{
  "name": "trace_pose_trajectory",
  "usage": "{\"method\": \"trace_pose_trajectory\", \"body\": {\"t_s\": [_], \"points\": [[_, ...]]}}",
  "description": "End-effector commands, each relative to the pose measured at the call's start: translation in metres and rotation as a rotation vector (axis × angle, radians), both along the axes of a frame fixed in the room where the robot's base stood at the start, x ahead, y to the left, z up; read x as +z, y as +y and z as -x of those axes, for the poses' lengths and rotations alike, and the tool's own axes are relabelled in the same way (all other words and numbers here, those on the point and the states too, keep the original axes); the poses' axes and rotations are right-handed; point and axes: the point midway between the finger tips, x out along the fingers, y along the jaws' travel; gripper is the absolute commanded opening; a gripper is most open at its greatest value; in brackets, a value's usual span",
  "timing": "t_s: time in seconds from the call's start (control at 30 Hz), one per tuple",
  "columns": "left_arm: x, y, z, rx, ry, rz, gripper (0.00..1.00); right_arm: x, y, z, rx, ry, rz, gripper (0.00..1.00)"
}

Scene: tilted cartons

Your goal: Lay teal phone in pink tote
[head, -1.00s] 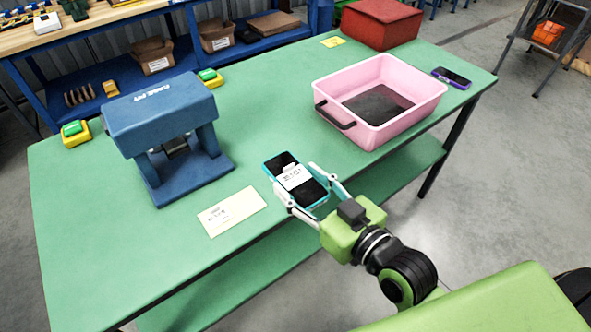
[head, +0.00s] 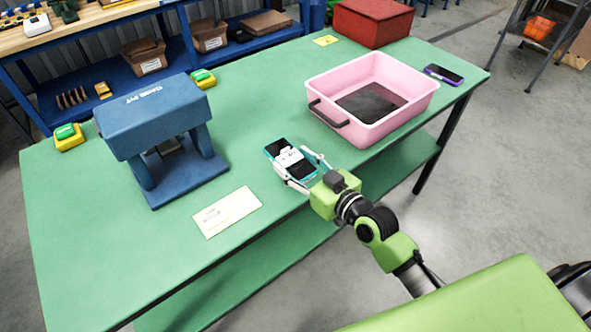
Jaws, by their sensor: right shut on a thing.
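The teal phone (head: 274,149), dark-screened with a teal edge and a white label, is at the front edge of the green table. My right gripper (head: 301,168) is shut on the phone, one finger along each long side. I cannot tell whether the phone still touches the table. The pink tote (head: 374,134) stands open to the right and behind the gripper, with a dark mat on its floor and a dark handle on its left side. My left gripper is not in view.
A blue press (head: 155,115) stands on the green table (head: 95,230) at left. A paper card (head: 227,212) lies left of the phone. A purple-edged phone (head: 444,73) lies right of the tote, and a red box (head: 373,22) stands behind it. Bare table lies between press and tote.

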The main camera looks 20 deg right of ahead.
Motion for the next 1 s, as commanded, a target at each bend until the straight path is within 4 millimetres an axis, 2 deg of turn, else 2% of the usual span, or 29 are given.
{"method": "trace_pose_trajectory", "body": {"t_s": [0.23,0.3,0.4,0.9,0.93,1.0], "points": [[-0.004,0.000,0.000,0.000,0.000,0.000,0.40,-0.016,-0.004,-0.013,0.001,-0.003,0.001,0.23],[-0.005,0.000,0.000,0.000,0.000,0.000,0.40,-0.025,-0.007,-0.019,-0.001,-0.001,0.003,0.23],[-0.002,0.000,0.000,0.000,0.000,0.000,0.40,-0.039,-0.006,-0.017,0.000,0.000,0.003,0.23],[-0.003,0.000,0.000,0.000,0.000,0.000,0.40,-0.051,-0.005,-0.017,0.000,-0.003,0.000,0.23],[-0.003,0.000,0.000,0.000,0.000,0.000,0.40,-0.052,-0.005,-0.017,0.000,0.000,0.001,0.52],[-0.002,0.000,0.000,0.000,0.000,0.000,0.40,-0.051,-0.005,-0.017,0.000,0.000,0.001,0.66]]}}
